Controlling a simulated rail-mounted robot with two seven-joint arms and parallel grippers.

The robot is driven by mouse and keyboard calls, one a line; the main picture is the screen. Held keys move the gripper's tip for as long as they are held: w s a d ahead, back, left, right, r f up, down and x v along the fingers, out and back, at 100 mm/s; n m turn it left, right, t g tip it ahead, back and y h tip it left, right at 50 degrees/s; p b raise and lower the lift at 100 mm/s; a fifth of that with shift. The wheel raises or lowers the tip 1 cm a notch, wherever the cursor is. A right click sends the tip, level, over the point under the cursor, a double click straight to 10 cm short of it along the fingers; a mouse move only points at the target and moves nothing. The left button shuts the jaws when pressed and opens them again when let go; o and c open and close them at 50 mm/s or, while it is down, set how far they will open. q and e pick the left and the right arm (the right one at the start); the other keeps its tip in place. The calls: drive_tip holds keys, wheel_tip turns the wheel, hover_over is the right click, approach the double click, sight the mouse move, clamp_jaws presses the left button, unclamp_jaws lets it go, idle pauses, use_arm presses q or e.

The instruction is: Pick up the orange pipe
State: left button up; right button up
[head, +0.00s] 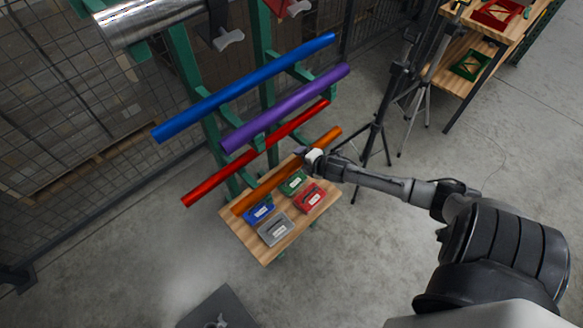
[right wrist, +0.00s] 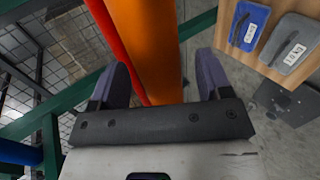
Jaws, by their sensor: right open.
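The orange pipe (head: 265,188) lies slanted on the lowest arms of a green rack in the head view. My right gripper (head: 304,153) is at the pipe's upper right part. In the right wrist view, the open fingers of the right gripper (right wrist: 164,82) stand on either side of the orange pipe (right wrist: 150,40), apart from each other. The red pipe (right wrist: 108,35) runs close along the left of the orange one, near the left finger. I cannot tell whether a finger touches either pipe. My left gripper is not in view.
Red (head: 205,186), purple (head: 285,107) and blue (head: 245,87) pipes rest on the rack above. A wooden table (head: 266,253) with small coloured cases stands below. Black tripods (head: 378,120) stand to the right. A wire fence (head: 80,120) is behind.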

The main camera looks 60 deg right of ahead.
drive_tip(key=c, duration=1.2)
drive_tip(key=shift+c, duration=0.2)
drive_tip(key=shift+r, duration=0.15)
drive_tip(key=shift+r+p, duration=0.35)
drive_tip(key=shift+r, duration=0.25)
drive_tip(key=r, duration=0.1)
drive_tip(key=r+p, duration=0.1)
drive_tip(key=r, duration=0.1)
drive_tip(key=shift+s+a+r+p, duration=0.15)
drive_tip(key=shift+s+p, duration=0.15)
drive_tip(key=shift+s, duration=0.05)
drive_tip(key=a+p+v, duration=0.1)
drive_tip(key=p+v, duration=0.2)
drive_tip(key=v, duration=0.9)
drive_tip(key=shift+s+a+p, duration=0.25)
drive_tip(key=shift+p, duration=0.05)
